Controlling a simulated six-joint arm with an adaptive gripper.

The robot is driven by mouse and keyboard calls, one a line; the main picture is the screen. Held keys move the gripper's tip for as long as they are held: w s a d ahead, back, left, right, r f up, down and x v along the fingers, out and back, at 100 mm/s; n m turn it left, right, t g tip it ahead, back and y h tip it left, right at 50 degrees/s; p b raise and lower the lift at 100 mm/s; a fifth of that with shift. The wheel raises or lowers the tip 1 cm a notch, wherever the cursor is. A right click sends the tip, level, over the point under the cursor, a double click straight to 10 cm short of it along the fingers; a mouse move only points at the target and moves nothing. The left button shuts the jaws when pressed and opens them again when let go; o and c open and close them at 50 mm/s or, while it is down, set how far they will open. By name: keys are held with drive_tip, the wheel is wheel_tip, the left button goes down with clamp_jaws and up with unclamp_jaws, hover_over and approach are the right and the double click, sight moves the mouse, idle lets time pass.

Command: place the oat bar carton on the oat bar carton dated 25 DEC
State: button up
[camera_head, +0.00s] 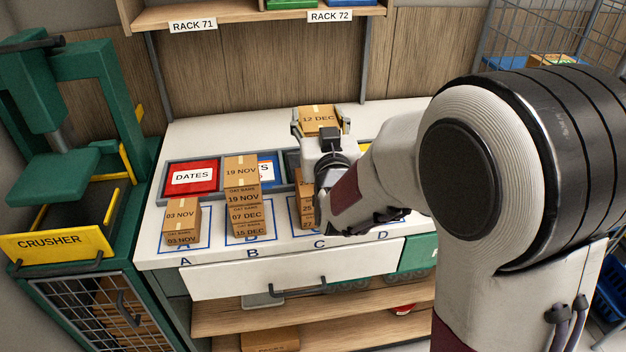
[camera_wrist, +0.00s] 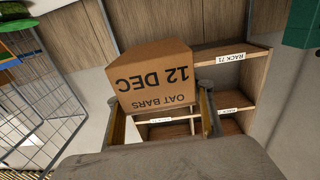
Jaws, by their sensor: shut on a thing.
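My gripper (camera_head: 320,117) is shut on an oat bar carton reading 12 DEC (camera_head: 319,125), held up above the counter. In the wrist view this carton (camera_wrist: 155,80) sits between the fingers of my gripper (camera_wrist: 162,98), its label upside down. Below, a stack of cartons (camera_head: 306,210) stands at spot C, partly hidden by my gripper and arm; a label beginning "25" shows on it, its month hidden. At spot B a taller stack (camera_head: 245,205) reads 19 NOV, 07 DEC and 15 DEC down its front. At spot A a short stack (camera_head: 182,222) reads 03 NOV.
A green crusher (camera_head: 60,245) stands at the left. A red DATES tray (camera_head: 191,177) lies behind spot A. Rack shelves (camera_head: 260,15) hang above the back of the counter (camera_head: 190,135). My arm hides the counter's right part.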

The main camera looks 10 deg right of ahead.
drive_tip(key=shift+s+a+f+y, duration=0.15)
drive_tip(key=shift+a+f+y, duration=0.2)
drive_tip(key=shift+a, duration=0.2)
drive_tip(key=shift+f, duration=0.15)
drive_tip(key=shift+f, duration=2.8)
drive_tip(key=shift+f, duration=2.1)
drive_tip(key=shift+f, duration=0.1)
drive_tip(key=o, duration=1.2)
drive_tip(key=shift+o, duration=0.2)
